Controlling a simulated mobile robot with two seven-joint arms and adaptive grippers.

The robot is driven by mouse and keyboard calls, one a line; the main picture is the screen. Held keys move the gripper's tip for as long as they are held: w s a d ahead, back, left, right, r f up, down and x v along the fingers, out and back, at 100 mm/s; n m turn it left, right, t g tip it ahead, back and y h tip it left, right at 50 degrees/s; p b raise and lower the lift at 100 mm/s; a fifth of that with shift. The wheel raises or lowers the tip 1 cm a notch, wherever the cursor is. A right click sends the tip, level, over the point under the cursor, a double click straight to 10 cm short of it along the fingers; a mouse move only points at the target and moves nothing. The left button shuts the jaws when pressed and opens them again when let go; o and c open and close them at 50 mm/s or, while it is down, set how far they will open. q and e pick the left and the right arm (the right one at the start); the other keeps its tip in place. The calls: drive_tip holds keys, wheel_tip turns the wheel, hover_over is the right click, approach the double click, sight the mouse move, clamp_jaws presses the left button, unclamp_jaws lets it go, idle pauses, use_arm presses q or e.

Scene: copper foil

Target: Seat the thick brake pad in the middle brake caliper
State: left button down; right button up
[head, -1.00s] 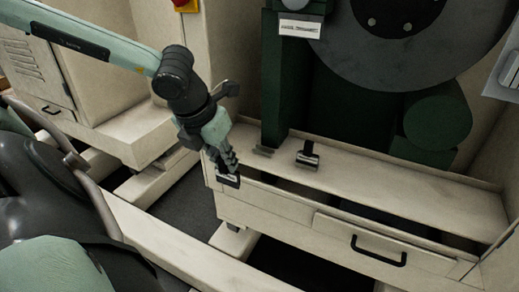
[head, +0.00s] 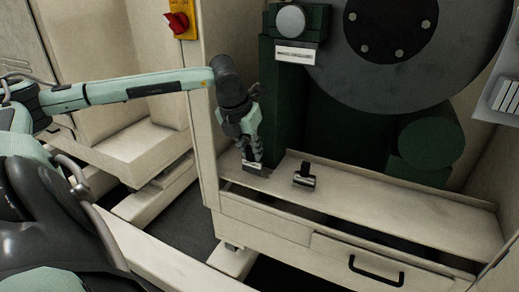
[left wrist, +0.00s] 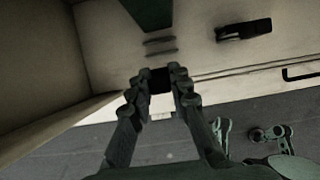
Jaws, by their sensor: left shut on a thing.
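My left gripper (head: 256,160) is shut on a small dark block with a pale label (head: 254,168), which I take for a brake pad. It holds the block low over the left end of the shelf; I cannot tell whether it touches. In the left wrist view the block (left wrist: 160,80) sits between the fingertips, just short of two thin parallel strips (left wrist: 160,45) on the shelf. A second dark labelled block with a stub handle (head: 304,176) lies on the shelf to the right. A green labelled housing (head: 297,22), perhaps a caliper, is beside the large grey disc (head: 385,80).
The pale shelf (head: 400,212) has a raised front lip and free room on its right. A green upright (head: 283,110) rises close behind the gripper. A cabinet wall (head: 207,120) stands at the left. A drawer handle (head: 376,272) sticks out below.

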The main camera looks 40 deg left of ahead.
use_arm(q)
drive_tip(key=shift+w+r, duration=0.1)
drive_tip(key=shift+w, duration=0.75)
drive_tip(key=w, duration=0.1)
drive_tip(key=w+a, duration=0.1)
drive_tip(key=w, duration=0.1)
drive_tip(key=shift+p, duration=0.35)
wheel_tip(320, 180, down, 2)
drive_tip(key=shift+s, duration=0.15)
drive_tip(key=shift+f+b, duration=0.35)
drive_tip(key=shift+f, duration=0.3)
use_arm(e)
drive_tip(key=shift+w+f, duration=0.15)
